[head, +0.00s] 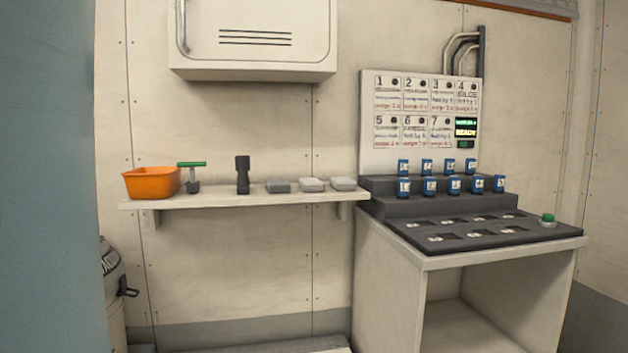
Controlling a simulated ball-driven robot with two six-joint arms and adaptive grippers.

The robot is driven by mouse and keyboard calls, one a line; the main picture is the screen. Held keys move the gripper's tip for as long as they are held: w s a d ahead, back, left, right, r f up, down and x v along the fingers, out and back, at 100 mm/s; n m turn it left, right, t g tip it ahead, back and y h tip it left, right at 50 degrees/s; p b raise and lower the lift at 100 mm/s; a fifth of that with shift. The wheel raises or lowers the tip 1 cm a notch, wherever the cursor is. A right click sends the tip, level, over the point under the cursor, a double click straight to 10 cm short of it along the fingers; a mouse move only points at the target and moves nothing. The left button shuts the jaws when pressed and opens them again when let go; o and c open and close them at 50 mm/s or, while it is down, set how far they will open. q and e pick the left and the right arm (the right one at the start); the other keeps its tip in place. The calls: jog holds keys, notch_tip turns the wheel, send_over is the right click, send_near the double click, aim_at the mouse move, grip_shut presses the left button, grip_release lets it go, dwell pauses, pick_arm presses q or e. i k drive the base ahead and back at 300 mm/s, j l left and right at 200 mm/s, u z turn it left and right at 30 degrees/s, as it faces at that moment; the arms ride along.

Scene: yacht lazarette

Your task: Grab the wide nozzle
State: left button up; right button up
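A wooden-white wall shelf (230,201) holds the small items. On it stands a T-shaped piece with a wide green bar on top of a dark stem and foot (192,177); its shape fits a wide nozzle, but I cannot be sure. To its right an upright black piece (242,175), wider at the top, stands apart from it; it could also be a nozzle. Neither of my grippers is in view, so nothing is seen touching these pieces.
An orange bin (152,183) sits at the shelf's left end, close to the green-topped piece. Several flat grey blocks (312,185) lie to the right. A cabinet (252,36) hangs above. A console (470,231) with blue-fronted modules (428,185) stands right; a canister (112,280) is lower left.

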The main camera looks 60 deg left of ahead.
aim_at(242, 162)
jog(key=u, duration=2.3)
